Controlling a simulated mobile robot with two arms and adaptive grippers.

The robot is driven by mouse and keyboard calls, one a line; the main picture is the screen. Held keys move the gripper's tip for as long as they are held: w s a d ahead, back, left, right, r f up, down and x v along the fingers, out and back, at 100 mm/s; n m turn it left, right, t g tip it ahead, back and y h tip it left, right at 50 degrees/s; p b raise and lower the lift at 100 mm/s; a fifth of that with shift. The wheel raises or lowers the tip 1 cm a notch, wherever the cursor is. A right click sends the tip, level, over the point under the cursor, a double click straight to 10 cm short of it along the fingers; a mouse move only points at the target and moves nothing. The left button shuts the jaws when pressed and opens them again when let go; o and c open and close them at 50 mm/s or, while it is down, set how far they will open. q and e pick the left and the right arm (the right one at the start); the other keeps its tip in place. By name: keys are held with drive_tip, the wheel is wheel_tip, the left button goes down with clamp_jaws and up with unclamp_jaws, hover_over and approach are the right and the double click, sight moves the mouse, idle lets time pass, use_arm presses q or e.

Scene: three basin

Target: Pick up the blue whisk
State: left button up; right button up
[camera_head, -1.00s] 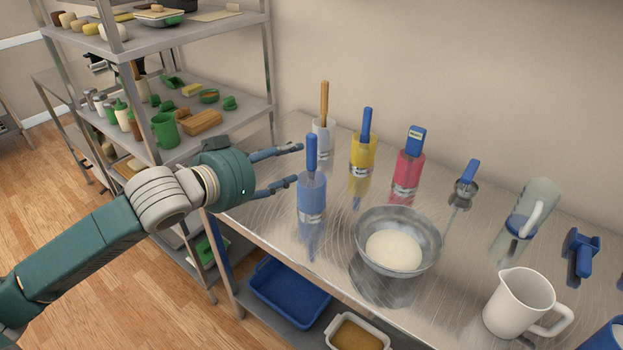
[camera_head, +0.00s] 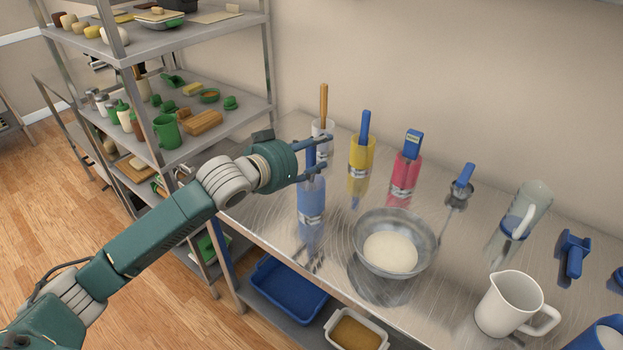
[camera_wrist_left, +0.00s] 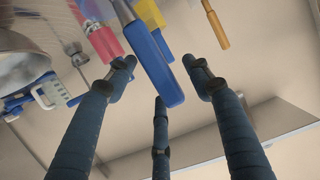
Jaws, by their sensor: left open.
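A blue handle (camera_head: 311,156), which I take as the whisk's, stands upright in a blue container (camera_head: 311,200) near the table's left end. The tool's head is hidden inside the container. My left gripper (camera_head: 324,153) is open around the upper handle, and its fingers partly cover it in the head view. In the left wrist view the blue handle (camera_wrist_left: 152,62) lies between the spread fingers (camera_wrist_left: 160,85). I cannot tell whether any finger touches it. Other blue handles stand in a yellow container (camera_head: 361,158) and a red container (camera_head: 405,178). My right gripper is out of view.
A clear container with a wooden handle (camera_head: 323,102) stands just behind. A metal bowl of white contents (camera_head: 425,265) is to the right, with a white jug (camera_head: 496,308) beyond it. A loaded shelf rack (camera_head: 262,62) stands at the left.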

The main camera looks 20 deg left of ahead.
use_arm(q)
drive_tip(key=shift+a, duration=0.1)
drive_tip(key=c, duration=1.2)
drive_tip(key=shift+s, duration=0.1)
drive_tip(key=shift+c, duration=0.2)
drive_tip(key=shift+r, duration=0.15)
wheel_tip(320, 180, up, 20)
drive_tip(key=b, duration=0.2)
